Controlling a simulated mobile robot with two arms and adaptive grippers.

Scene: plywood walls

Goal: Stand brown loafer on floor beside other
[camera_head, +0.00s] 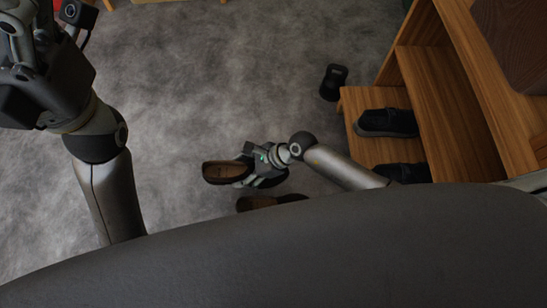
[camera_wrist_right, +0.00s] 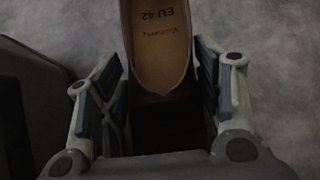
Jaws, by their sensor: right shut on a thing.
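A brown loafer (camera_head: 222,172) with a tan insole is held in my right gripper (camera_head: 250,172), left of my right wrist in the head view. The other brown loafer (camera_head: 262,201) lies on the grey floor just below the held one in the head view, partly hidden by my body. My left gripper (camera_head: 45,45) is at the top left, far from both loafers; its fingertips do not show clearly.
A wooden shelf unit (camera_head: 420,70) stands at the right, with black shoes (camera_head: 387,122) (camera_head: 405,172) on its low board. A small black object (camera_head: 333,82) is on the floor beside it. The grey carpet (camera_head: 200,90) is clear left of and above the held loafer.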

